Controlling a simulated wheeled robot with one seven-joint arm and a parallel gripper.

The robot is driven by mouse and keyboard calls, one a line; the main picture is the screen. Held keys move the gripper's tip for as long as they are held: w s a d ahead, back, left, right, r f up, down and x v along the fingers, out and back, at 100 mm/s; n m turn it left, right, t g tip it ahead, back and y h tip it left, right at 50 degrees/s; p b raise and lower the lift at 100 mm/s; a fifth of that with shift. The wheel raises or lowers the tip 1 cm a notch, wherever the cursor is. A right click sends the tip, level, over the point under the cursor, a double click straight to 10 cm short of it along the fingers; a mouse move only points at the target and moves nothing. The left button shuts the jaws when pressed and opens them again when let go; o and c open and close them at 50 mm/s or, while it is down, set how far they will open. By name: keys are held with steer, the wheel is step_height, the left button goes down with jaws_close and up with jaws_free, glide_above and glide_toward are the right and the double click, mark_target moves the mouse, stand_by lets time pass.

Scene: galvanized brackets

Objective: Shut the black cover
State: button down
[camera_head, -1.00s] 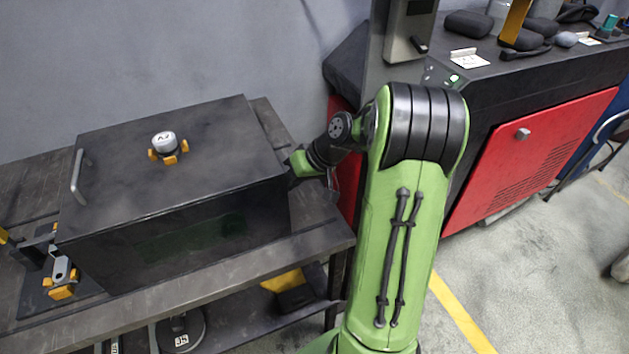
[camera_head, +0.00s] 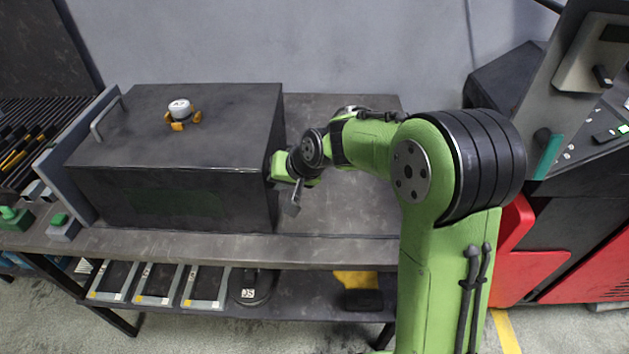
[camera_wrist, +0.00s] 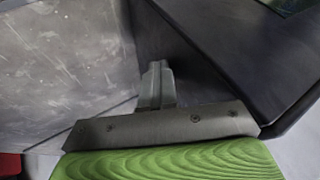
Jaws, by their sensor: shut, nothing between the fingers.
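A white-topped knob with orange clamps (camera_head: 180,112) sits on the cover. The bench top (camera_head: 340,200) is clear right of the cover. A lower shelf holds several trays (camera_head: 158,284). A black and red machine (camera_head: 520,255) stands at the right.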

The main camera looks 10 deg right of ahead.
steer(key=a, duration=0.2)
steer(key=w+a, duration=0.1)
steer(key=a, duration=0.2)
steer(key=shift+w+a, duration=0.15)
steer(key=shift+a, duration=0.15)
steer(key=shift+r, duration=0.2)
